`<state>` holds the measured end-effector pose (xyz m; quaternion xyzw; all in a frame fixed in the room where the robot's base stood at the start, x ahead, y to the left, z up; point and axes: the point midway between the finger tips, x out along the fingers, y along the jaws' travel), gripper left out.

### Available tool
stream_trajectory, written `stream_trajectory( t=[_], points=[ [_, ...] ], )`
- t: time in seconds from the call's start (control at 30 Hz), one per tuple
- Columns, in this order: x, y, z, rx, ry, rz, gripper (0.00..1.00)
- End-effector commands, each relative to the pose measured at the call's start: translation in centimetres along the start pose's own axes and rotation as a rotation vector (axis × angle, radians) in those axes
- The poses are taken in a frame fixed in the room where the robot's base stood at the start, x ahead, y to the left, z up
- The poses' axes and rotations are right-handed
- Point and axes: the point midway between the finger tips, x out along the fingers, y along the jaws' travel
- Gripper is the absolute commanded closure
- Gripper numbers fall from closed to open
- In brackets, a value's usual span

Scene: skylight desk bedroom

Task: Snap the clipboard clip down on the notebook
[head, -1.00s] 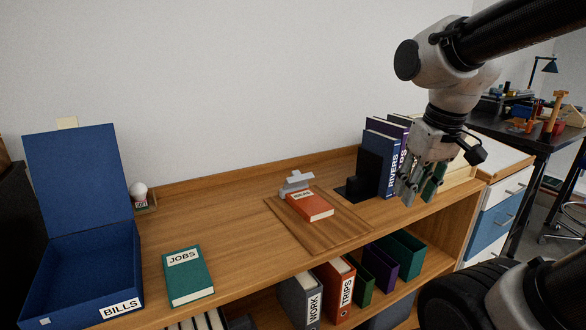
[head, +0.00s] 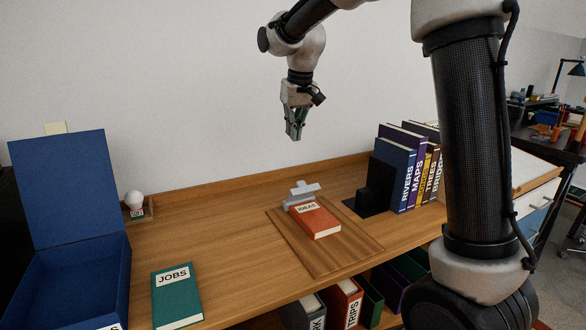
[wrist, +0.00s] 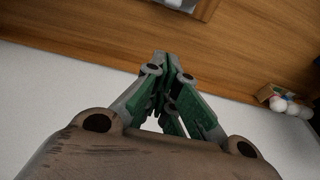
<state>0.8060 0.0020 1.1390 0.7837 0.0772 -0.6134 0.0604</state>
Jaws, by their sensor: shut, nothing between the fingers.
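The orange notebook (head: 316,221), labelled IDEAS, lies flat on the wooden clipboard (head: 345,254) on the shelf top. The grey clip (head: 300,196) stands at the clipboard's far end, by the notebook's top edge; its lever looks raised. My gripper (head: 294,137) hangs in the air above and behind the clip, pointing down, well apart from it. Its fingers are together and empty. In the wrist view the closed fingers (wrist: 166,62) show over the wood top and wall. Part of the clipboard and grey clip (wrist: 182,3) shows at that view's top edge.
A black bookend (head: 376,189) and a row of upright books (head: 398,170) stand right of the clipboard. A green JOBS book (head: 177,295) and an open blue box (head: 75,270) are on the left. A white round object (head: 134,199) sits near the wall. Wood left of the clipboard is clear.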

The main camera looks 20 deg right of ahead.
Motion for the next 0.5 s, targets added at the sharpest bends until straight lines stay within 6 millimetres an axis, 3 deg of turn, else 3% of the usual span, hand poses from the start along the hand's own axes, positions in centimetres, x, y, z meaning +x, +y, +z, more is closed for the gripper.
stream_trajectory(
  t=[0.27, 0.5],
  points=[
    [0.2, 0.0, 0.0, -0.001, 0.0, 0.0, 1.0],
    [3.6, 0.0, 0.1, -0.001, -0.003, 0.0, 1.0]
  ],
)
